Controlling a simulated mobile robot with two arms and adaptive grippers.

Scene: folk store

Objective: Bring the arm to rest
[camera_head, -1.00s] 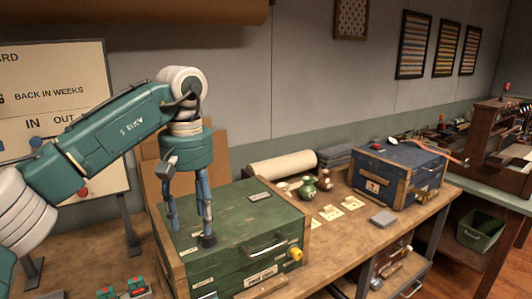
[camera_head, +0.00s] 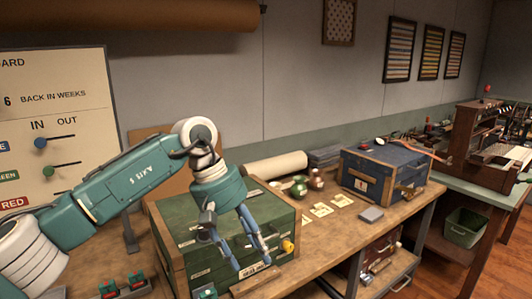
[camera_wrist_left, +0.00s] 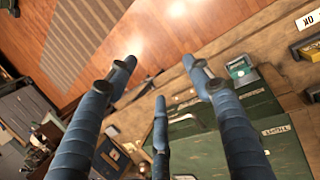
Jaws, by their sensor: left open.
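My left arm comes in from the left in the head view. My left gripper (camera_head: 252,262) points down and to the right in front of the green chest (camera_head: 192,240), with its blue fingers spread and nothing between them. In the left wrist view the fingers (camera_wrist_left: 158,85) are apart and empty, with the wooden floor and the green chest (camera_wrist_left: 285,150) beyond them. Whether a finger touches the chest I cannot tell. My right gripper does not show.
A blue chest (camera_head: 378,176), a green jar (camera_head: 299,187) and paper cards (camera_head: 320,209) stand or lie on the workbench to the right. A sign board (camera_head: 55,120) stands behind my arm. Small red-and-green blocks (camera_head: 137,280) sit at the front. A green bin (camera_head: 466,227) is below.

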